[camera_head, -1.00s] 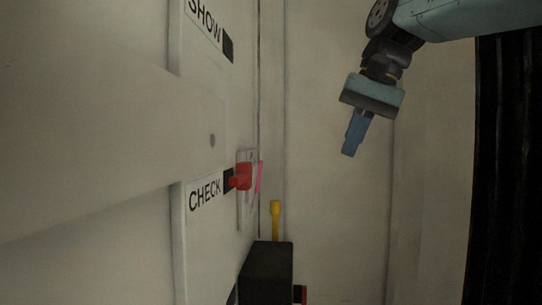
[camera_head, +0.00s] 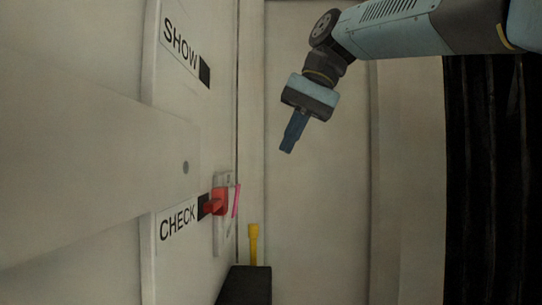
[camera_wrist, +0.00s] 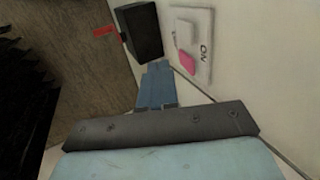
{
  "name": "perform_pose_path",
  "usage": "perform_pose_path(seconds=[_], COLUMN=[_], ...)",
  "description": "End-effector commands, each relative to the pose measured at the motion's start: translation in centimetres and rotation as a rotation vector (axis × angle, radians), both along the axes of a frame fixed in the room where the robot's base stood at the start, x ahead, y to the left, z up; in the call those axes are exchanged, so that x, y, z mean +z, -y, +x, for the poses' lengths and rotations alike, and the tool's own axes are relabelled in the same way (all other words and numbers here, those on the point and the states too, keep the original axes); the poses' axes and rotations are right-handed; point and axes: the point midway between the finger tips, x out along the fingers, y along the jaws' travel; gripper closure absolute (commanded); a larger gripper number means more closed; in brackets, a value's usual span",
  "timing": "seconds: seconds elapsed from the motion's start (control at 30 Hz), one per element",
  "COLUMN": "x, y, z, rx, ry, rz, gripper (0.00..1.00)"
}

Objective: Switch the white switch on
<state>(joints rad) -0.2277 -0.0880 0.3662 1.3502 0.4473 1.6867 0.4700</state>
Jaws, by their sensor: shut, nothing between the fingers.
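The white switch shows in the wrist view as a white plate (camera_wrist: 205,22) with ON lettering and a raised white rocker (camera_wrist: 185,35) that has a pink face (camera_wrist: 187,63). In the head view the plate (camera_head: 217,243) is seen nearly edge-on on the left wall, with the pink face (camera_head: 237,201) standing out and a red part (camera_head: 218,202) overlapping it. My gripper (camera_head: 288,147) is shut and empty, up and right of the switch, apart from it. In the wrist view its blue fingers (camera_wrist: 157,72) point toward the gap left of the switch plate.
A black box (camera_head: 246,287) with a yellow lever (camera_head: 253,243) sits below the switch. The box also shows in the wrist view (camera_wrist: 139,31), with a red piece (camera_wrist: 105,31) beside it. SHOW (camera_head: 181,43) and CHECK (camera_head: 178,222) labels are on the left wall.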

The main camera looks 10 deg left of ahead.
Motion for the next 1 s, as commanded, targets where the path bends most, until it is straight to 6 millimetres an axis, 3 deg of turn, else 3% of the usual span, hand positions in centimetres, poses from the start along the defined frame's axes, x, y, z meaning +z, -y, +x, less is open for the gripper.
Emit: perform_pose_path(seconds=[0.57, 0.8, 1.0], x=[-8.1, -7.7, -7.5], y=[-3.7, -6.4, -7.5], z=[-0.9, -1.5, -1.7], rx=[0.000, 0.002, 0.000], ry=[-0.001, 0.000, 0.000], rz=[-0.002, 0.000, -0.001], gripper=[1.00, 1.00, 1.00])
